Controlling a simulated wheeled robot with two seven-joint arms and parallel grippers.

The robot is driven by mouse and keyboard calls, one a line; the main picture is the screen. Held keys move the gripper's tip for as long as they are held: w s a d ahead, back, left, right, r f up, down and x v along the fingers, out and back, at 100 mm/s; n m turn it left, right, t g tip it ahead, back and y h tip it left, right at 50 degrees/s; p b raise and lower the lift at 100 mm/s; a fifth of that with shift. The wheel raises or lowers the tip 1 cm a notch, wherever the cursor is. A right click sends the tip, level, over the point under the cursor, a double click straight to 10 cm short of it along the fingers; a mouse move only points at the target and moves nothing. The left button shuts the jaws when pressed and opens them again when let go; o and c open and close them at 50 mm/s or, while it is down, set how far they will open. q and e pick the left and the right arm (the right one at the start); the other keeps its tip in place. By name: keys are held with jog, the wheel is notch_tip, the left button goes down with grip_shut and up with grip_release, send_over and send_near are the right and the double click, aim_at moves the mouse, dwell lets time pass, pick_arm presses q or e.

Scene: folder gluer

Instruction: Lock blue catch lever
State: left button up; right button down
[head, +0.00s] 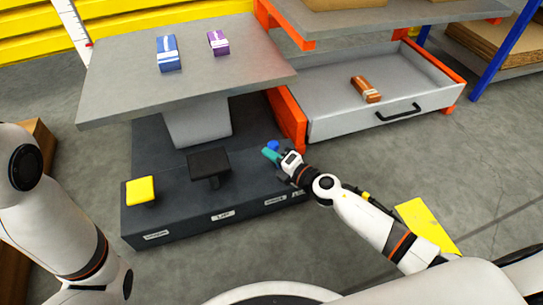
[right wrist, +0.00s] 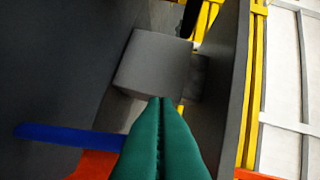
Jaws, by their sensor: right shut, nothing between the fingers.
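The blue catch lever (head: 273,145) shows as a small blue piece at the right end of the dark pedal base, beside an orange post. In the right wrist view it is a long blue bar (right wrist: 65,134) at the lower left, its right end meeting or passing behind my fingers. My right gripper (head: 269,154) has green fingers, shut and empty, close beside the lever. In the right wrist view the shut fingertips (right wrist: 160,100) point up the picture. I cannot tell whether they touch the lever. My left arm is at the left, its gripper out of view.
The base (head: 180,225) carries a yellow pedal (head: 140,190) and a black pedal (head: 209,163). Above it a grey lift table (head: 120,75) holds a blue box (head: 168,53) and a purple box (head: 218,43). An open drawer (head: 350,125) holds an orange-brown box (head: 366,89).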

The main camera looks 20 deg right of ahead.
jog(key=shift+d+r+m+b, duration=0.15)
jog(key=shift+d+m, duration=0.2)
jog(key=shift+d, duration=0.25)
jog(key=shift+d+r+m+b, duration=0.15)
jog(key=shift+d+m, duration=0.2)
jog(key=shift+d, duration=0.2)
jog(key=d, duration=0.6)
jog(key=shift+w+d+f, duration=0.15)
jog(key=shift+d+f, duration=0.05)
jog(key=shift+f, duration=0.2)
jog(key=shift+d, duration=0.2)
